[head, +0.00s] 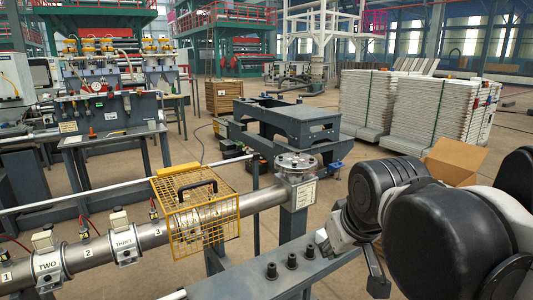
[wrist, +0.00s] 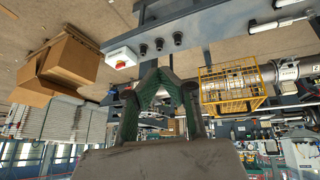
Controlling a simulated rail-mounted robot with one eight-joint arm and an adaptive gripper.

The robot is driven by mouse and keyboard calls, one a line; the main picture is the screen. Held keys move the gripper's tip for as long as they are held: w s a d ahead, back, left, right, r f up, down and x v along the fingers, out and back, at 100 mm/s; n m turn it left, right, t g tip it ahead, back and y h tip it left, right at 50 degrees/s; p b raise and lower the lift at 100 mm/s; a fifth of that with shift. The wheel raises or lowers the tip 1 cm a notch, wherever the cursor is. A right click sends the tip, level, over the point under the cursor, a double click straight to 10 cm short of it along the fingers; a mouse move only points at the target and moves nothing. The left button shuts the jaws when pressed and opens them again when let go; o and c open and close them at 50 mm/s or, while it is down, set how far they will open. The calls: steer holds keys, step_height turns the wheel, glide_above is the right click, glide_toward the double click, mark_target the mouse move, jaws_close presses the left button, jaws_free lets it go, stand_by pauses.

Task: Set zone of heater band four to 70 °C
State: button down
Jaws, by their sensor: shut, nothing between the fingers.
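The metal extruder barrel (head: 147,236) runs from lower left to the centre in the head view. Heater bands marked TWO (head: 47,263) and THREE (head: 124,245) sit on it, each with a small box on top. A yellow wire cage (head: 203,228) with a black handle surrounds the barrel further right; it also shows in the wrist view (wrist: 231,90). I can read no band marked four, and no temperature display is legible. My gripper (wrist: 166,72) is shut and empty in the wrist view, above the floor and apart from the barrel and cage.
A grey beam with black knobs (head: 291,261) runs along the front. In the wrist view, a box with a red button (wrist: 120,63) is near my fingers. White stacks (head: 438,108) stand at the back right.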

steer(key=s+d+f+m+t+p, duration=0.1)
steer(key=s+d+f+m, duration=0.2)
steer(key=s+d+f, duration=0.2)
steer(key=s+d, duration=0.2)
steer(key=s, duration=0.1)
steer(key=shift+s+h, duration=0.3)
steer(key=shift+s, duration=0.05)
steer(key=shift+f, duration=0.1)
stand_by(2.2)
